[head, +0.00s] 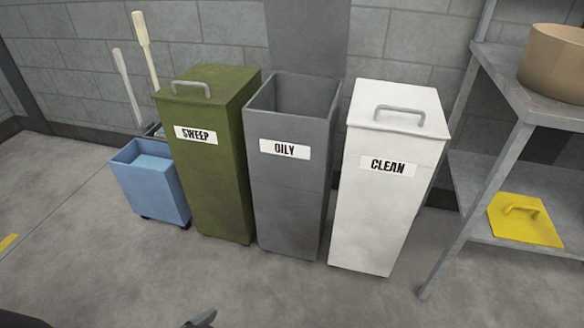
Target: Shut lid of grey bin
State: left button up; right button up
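The grey bin (288,190), labelled OILY, stands against the wall between a green bin and a white bin. Its top is open, and I see down into its dark inside. Its grey lid (308,36) stands upright behind the opening, swung back against the wall; its upper part is cut off by the picture's top edge. At the bottom edge a small dark piece (201,319) shows, which looks like the tip of my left gripper, low and well in front of the bins. Most of it is out of the picture. My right gripper is not in view.
The green SWEEP bin (205,150) and white CLEAN bin (388,180) have closed lids with handles. A blue mop bucket (150,185) stands left. A metal shelf (505,100) at right holds a tan tub (555,62) and a yellow lid (525,220). The front floor is clear.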

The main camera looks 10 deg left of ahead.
aim_at(309, 36)
jog(key=j+z, duration=0.2)
jog(key=z, duration=0.15)
jog(key=j+z, duration=0.4)
jog(key=z, duration=0.25)
jog(key=j+z, duration=0.15)
jog(key=j, duration=0.2)
jog(key=k+j+z, duration=0.15)
jog(key=j, duration=0.25)
jog(key=k+j, duration=0.1)
jog(key=j, duration=0.25)
jog(key=k+j+z, duration=0.1)
jog(key=j, duration=0.3)
